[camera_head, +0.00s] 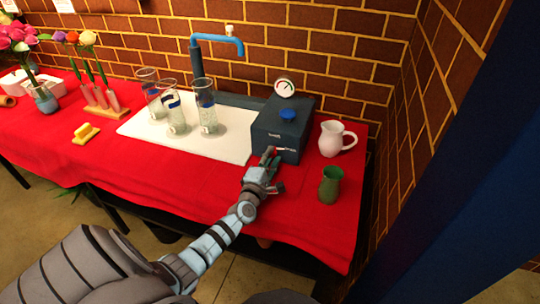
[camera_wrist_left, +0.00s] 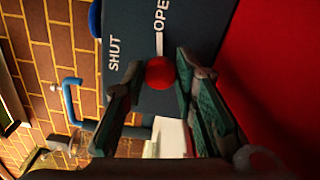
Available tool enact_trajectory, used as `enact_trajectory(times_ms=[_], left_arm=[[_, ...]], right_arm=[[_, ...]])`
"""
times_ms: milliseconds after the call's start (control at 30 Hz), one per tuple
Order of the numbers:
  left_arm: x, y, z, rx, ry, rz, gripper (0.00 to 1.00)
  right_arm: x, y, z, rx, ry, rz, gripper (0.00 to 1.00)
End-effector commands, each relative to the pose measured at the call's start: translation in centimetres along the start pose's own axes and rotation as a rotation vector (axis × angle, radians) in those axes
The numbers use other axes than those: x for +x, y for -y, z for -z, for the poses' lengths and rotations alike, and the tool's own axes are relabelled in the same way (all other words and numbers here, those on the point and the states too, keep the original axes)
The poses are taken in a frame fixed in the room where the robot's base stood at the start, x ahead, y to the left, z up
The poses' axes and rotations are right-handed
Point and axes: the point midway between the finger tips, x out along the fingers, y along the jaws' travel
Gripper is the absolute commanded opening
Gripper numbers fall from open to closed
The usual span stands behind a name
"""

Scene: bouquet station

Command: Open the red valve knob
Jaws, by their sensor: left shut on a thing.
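The red valve knob (camera_wrist_left: 160,72) is a round red ball on the front of the dark blue valve box (camera_head: 268,126). In the left wrist view it sits between the two fingertips of my left gripper (camera_wrist_left: 163,74), which is shut on it. The box face carries the words SHUT and OPEN, and a pale bar (camera_wrist_left: 159,44) by the knob ends beside OPEN. In the head view my left gripper (camera_head: 270,164) is at the lower front of the box, and I cannot make out the knob there. My right gripper is not in view.
A pressure gauge (camera_head: 284,88) and a blue cap (camera_head: 288,115) are on top of the box. A white pitcher (camera_head: 331,139) and a green jug (camera_head: 329,185) stand to its right. Several glass cylinders (camera_head: 207,108) stand on a white mat (camera_head: 232,147) to its left, below a blue tap (camera_head: 217,39).

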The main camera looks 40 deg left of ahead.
Motion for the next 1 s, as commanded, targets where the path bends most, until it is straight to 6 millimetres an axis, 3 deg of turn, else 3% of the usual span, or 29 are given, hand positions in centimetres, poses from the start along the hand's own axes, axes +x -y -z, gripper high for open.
enact_trajectory(times_ms=[400,933,967,1000], left_arm=[[-0.04,0.16,0.01,0.2,0.0,0.003,0.0],[-0.04,0.22,0.01,0.228,0.001,0.003,0.0],[-0.04,0.22,0.01,0.228,0.001,0.003,0.27],[-0.04,0.22,0.01,0.227,0.001,0.003,0.34]], right_arm=[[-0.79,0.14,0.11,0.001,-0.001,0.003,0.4],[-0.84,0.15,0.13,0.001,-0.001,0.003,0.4],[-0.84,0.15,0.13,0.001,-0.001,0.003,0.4],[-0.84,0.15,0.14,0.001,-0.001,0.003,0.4]])
